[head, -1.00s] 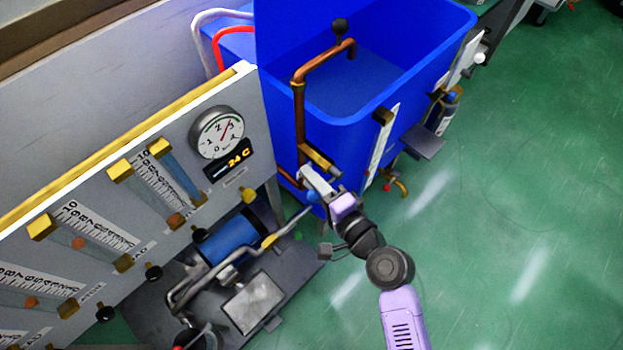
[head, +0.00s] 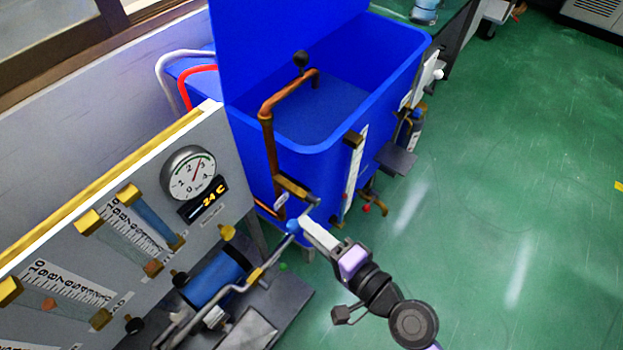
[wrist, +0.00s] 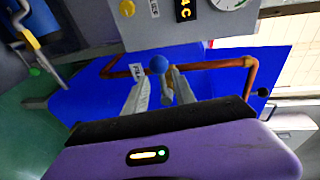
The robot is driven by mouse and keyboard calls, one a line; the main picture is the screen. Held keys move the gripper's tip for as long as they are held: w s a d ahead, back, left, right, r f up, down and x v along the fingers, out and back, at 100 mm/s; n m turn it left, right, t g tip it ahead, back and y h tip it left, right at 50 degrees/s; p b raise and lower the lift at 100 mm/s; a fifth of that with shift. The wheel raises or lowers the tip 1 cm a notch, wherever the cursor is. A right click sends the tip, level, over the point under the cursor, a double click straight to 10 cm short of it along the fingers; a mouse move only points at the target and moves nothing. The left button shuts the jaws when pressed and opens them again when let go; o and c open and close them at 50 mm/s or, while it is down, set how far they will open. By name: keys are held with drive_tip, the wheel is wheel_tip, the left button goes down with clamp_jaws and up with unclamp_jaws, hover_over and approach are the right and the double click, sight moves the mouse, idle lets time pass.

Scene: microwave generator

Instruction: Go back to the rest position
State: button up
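My gripper (head: 303,222) is in the lower middle of the head view, beside the copper pipe and in front of the blue tank. In the wrist view my gripper (wrist: 160,76) has its two pale fingers spread apart. A blue ball knob (wrist: 158,64) shows between and just beyond the fingertips; the same knob (head: 292,226) is at the fingertips in the head view. A short grey piece shows between the fingers, but I cannot tell whether it touches them. I see nothing clamped.
The blue tank (head: 312,155) stands behind my gripper, with a copper pipe (head: 268,150) along its side. A grey panel with a dial gauge (head: 188,173) is at left. A blue cylinder (head: 215,278) lies below it. Green floor (head: 500,180) is clear at right.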

drive_tip(key=s+d+r+n+t+h+p, duration=0.1)
drive_tip(key=s+d+r+n+t+h, duration=0.1)
drive_tip(key=s+d+r+h, duration=0.3)
drive_tip(key=d+n+t+h+p, duration=0.1)
drive_tip(key=d+n+t+h, duration=0.1)
drive_tip(key=d, duration=0.6)
drive_tip(key=s+d+r+n+h+p, duration=0.1)
drive_tip(key=s+d+r, duration=0.1)
drive_tip(key=s, duration=0.5)
drive_tip(key=s+d+r+n+h+p, duration=0.1)
drive_tip(key=s+d+r+n+p, duration=0.1)
drive_tip(key=s+r, duration=0.3)
drive_tip(key=s+d+r+n+g+h+p, duration=0.1)
drive_tip(key=s+d+r+n, duration=0.1)
drive_tip(key=s, duration=0.7)
drive_tip(key=shift+s+d+r+h+p, duration=0.2)
drive_tip(key=shift+s+r+h+p, duration=0.15)
drive_tip(key=shift+r, duration=0.3)
